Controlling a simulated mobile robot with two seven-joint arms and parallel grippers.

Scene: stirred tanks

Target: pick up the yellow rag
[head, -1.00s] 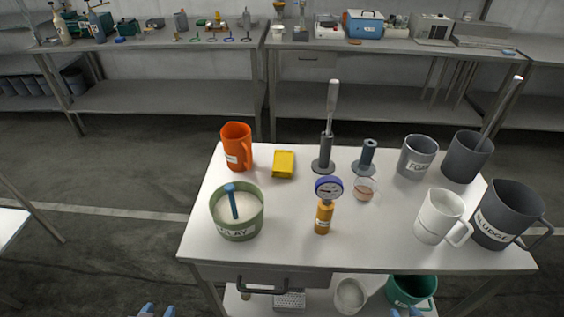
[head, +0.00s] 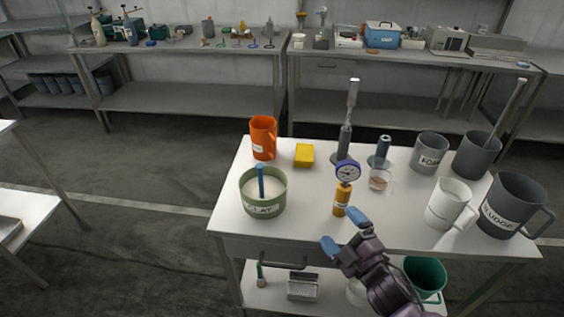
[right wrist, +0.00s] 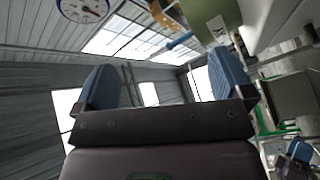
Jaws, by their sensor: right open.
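The yellow rag (head: 304,155) lies folded on the white table, right of the orange jug (head: 263,138) and behind the green clay tub (head: 262,193). My right gripper (head: 344,232) is open and empty at the table's front edge, in front of the orange bottle with a gauge (head: 342,200). The rag is well beyond it, farther back and to the left. In the right wrist view both blue fingers (right wrist: 166,88) stand apart with nothing between them. The rag cannot be made out in that view.
Between rag and gripper stands the gauge (head: 348,172). A grey stand with an upright tool (head: 343,140) is right of the rag. A white jug (head: 449,203) and the sludge jug (head: 511,206) stand at right.

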